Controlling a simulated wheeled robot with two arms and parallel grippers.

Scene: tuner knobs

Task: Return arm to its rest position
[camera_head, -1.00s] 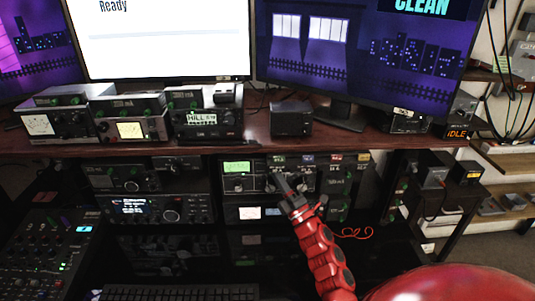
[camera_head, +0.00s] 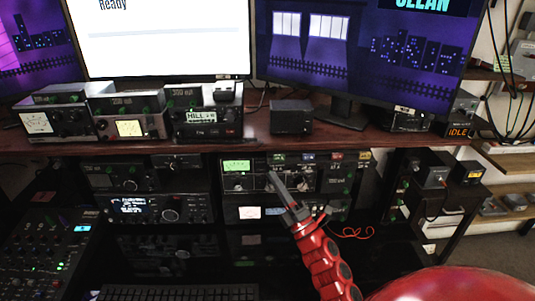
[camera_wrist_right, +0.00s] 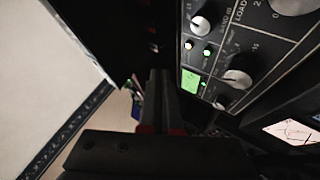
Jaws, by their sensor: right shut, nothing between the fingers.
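My right gripper (camera_head: 281,187) is shut and empty, at the end of my red arm coming up from the lower right. In the head view it overlaps the front of the tuner (camera_head: 240,183) with the green display, under the desk shelf. In the right wrist view the gripper's fingers (camera_wrist_right: 159,100) are together. The tuner's dark panel (camera_wrist_right: 235,55) with white-faced knobs (camera_wrist_right: 237,79) lies to the right of the fingers, apart from them. My left gripper is in neither view.
Radio units (camera_head: 207,125) stand on the wooden shelf (camera_head: 180,147) below the monitors (camera_head: 357,55). A mixer (camera_head: 40,245) lies at the lower left and a keyboard (camera_head: 180,292) at the bottom. A side table with small boxes (camera_head: 466,172) stands at the right.

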